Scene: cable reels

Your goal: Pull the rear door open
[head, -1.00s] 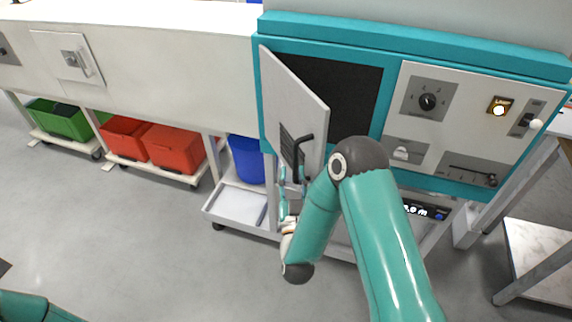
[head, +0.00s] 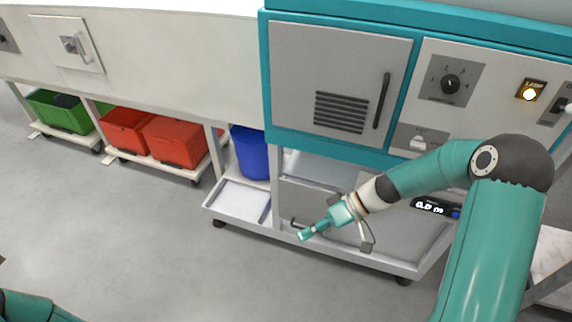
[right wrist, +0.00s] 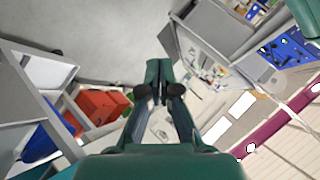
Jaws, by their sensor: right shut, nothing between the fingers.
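The grey door (head: 335,85) of the teal cabinet (head: 266,70) looks closed, flush in its frame. It has dark vent slots low down and an upright black handle (head: 382,100) near its right edge. My right gripper (head: 304,235) is below the door, apart from it, in front of the lower trolley shelf. Its fingers are shut and empty; they also show in the right wrist view (right wrist: 158,72). Of my left arm only a link shows at the lower left; its gripper is out of the picture.
A control panel with a dial (head: 450,84) and a lit lamp switch (head: 530,91) is right of the door. A small hatch with a handle (head: 76,45) is on the white unit at left. Red bins (head: 173,142), a green bin (head: 60,112) and a blue bin (head: 250,153) stand below.

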